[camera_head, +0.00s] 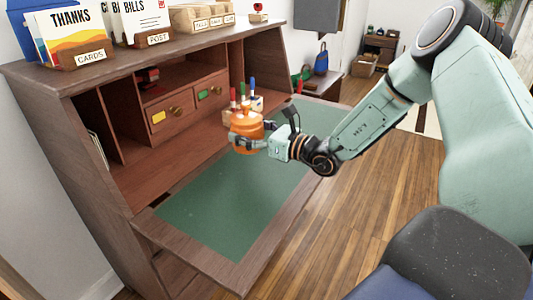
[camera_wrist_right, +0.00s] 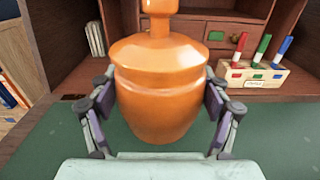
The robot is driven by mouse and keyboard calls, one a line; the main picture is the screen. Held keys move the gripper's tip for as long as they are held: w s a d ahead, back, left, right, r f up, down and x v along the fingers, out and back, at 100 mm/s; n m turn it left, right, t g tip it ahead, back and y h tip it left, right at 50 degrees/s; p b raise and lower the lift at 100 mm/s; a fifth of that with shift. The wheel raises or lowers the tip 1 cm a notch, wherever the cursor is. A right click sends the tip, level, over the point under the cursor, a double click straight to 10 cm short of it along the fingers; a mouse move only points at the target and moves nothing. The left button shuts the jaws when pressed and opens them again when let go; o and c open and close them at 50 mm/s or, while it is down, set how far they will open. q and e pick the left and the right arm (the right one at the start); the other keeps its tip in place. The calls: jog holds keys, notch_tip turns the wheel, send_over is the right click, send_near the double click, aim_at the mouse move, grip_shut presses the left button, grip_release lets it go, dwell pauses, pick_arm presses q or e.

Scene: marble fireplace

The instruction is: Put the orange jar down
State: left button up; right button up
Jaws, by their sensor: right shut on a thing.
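The orange jar (camera_head: 246,127) has a lid with a knob and is upright in my right gripper (camera_head: 252,143). In the right wrist view the jar (camera_wrist_right: 158,88) fills the middle, with the purple-padded fingers (camera_wrist_right: 160,104) shut on its two sides. The jar is over the green writing surface (camera_head: 225,205) of the wooden desk; I cannot tell whether its base touches it. My left gripper is in neither view.
A pen holder with red, green and blue pens (camera_wrist_right: 262,76) stands behind the jar, to its right in the wrist view. Drawers (camera_head: 170,112) and cubbies line the desk's back. The green surface's front part is clear. Card holders (camera_head: 85,57) stand on top.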

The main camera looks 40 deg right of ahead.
notch_tip(320, 180, down, 5)
jog(key=shift+w+b, duration=0.15)
jog(key=shift+b, duration=0.55)
notch_tip(320, 180, down, 4)
jog(key=shift+r+b, duration=0.25)
jog(key=shift+b, duration=0.45)
jog(key=shift+f, duration=0.1)
jog(key=o, duration=1.4)
jog(key=shift+f, duration=0.1)
jog(key=shift+c, duration=0.2)
jog(key=shift+o, duration=0.4)
jog(key=shift+a, duration=0.1)
